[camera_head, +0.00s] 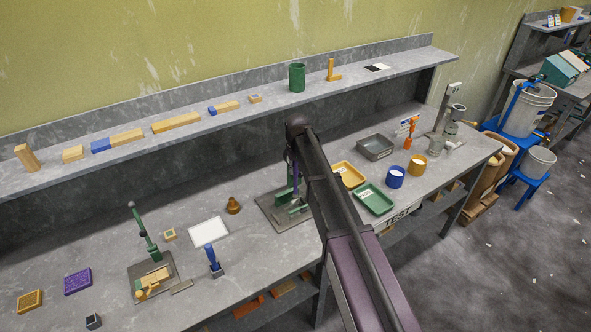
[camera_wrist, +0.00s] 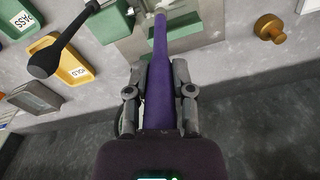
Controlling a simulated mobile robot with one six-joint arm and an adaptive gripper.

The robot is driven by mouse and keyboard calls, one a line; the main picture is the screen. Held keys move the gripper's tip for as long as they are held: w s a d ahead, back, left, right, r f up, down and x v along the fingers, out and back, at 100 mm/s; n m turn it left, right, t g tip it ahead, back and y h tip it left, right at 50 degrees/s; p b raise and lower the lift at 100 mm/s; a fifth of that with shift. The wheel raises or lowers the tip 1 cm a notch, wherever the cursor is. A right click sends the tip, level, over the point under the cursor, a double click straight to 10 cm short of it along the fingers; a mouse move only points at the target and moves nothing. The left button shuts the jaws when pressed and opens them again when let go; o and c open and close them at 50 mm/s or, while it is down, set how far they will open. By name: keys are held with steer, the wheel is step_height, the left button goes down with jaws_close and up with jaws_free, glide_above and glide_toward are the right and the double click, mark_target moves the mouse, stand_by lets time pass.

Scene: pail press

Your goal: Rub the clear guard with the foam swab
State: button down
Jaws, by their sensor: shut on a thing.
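My gripper (camera_wrist: 162,75) is shut on the purple handle of the foam swab (camera_wrist: 160,50) in the wrist view. The swab's pale tip (camera_wrist: 160,9) points up the picture, toward the green press (camera_wrist: 112,25). A pale see-through panel (camera_wrist: 141,30), seemingly the clear guard, shows beside the swab at the press. I cannot tell whether the tip touches it. In the head view the swab (camera_head: 291,168) stands steeply above the press (camera_head: 293,212) on its grey plate. My arm hides my gripper and part of the press there.
A black-knobbed lever (camera_wrist: 42,64) juts left from the press in the wrist view. A brown knob-shaped object (camera_head: 233,205) and a white board (camera_head: 208,232) lie left of the press. Green (camera_head: 375,198) and yellow (camera_head: 349,174) trays lie right. A shelf (camera_head: 220,119) runs behind.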

steer(key=shift+d, duration=0.1)
steer(key=shift+w+d, duration=0.4)
steer(key=shift+d, duration=0.25)
steer(key=shift+w+d, duration=0.4)
steer(key=shift+d, duration=0.2)
steer(key=shift+a, duration=0.1)
steer(key=shift+s+a, duration=0.45)
steer(key=shift+a, duration=0.2)
steer(key=shift+s+a, duration=0.4)
steer(key=shift+a, duration=0.2)
steer(key=shift+s+a, duration=0.45)
steer(key=shift+a, duration=0.25)
steer(key=shift+s+a, duration=0.45)
steer(key=shift+a, duration=0.2)
